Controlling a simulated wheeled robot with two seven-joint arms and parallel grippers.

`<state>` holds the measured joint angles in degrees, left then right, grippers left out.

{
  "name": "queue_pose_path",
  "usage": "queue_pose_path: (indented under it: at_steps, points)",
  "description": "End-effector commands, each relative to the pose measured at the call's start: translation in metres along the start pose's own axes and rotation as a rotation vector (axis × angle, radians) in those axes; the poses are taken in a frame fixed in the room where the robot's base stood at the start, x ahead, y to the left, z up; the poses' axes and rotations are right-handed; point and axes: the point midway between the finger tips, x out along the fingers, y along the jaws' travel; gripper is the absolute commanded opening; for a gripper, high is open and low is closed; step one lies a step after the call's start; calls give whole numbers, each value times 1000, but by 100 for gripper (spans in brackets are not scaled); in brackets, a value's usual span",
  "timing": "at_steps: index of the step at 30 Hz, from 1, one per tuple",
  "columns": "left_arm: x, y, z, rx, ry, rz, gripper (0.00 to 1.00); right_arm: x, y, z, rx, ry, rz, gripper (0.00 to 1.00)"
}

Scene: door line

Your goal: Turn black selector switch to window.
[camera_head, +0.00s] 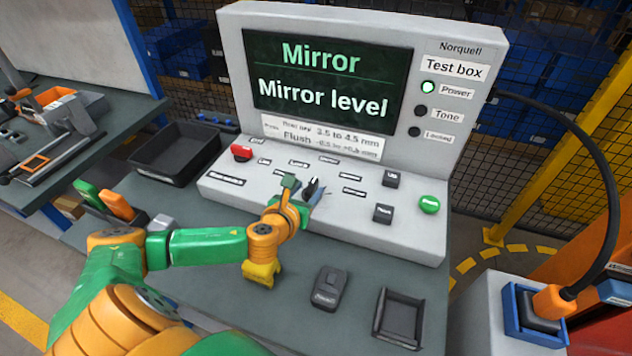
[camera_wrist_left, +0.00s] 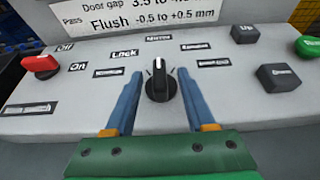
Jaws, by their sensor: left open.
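The black selector switch (camera_wrist_left: 161,82) sits on the grey sloped panel of the test box. Its white pointer line points up, roughly at the upper middle label, and the screen (camera_head: 328,84) reads "Mirror, Mirror level". Several small labels ring the knob; "Lock" is legible, others are too small to read surely. My left gripper (camera_wrist_left: 158,72) is open, with one blue finger on each side of the knob and a visible gap on both sides. In the head view my left gripper (camera_head: 300,190) partly hides the switch (camera_head: 312,187). My right gripper is not in view.
A red switch (camera_head: 241,153) is left on the panel. Black Up (camera_head: 391,179) and lower (camera_head: 383,213) buttons and a green button (camera_head: 429,204) are right. A black tray (camera_head: 175,152), a dark handheld device (camera_head: 330,288) and an empty holder (camera_head: 399,318) are on the bench.

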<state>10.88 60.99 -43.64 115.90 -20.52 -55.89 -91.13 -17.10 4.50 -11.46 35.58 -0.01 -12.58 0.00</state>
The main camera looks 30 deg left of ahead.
Motion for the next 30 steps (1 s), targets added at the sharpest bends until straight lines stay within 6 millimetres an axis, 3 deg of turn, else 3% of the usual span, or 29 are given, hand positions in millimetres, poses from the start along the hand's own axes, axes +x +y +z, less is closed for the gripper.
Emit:
queue_pose_path:
  at_steps: [7, 17, 18, 24, 30]
  points:
    - [38, 0, 0, -4, 0, 2, 55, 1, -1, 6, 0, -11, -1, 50]
    - [46, 0, 0, -4, 1, 0, 55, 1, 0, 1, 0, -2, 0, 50]
    - [46, 0, 0, -4, 1, 0, 52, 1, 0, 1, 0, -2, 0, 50]
    - [46, 0, 0, -4, 1, 0, 0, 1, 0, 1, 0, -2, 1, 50]
    - [46, 0, 0, -5, 1, 2, 0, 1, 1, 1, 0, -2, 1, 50]
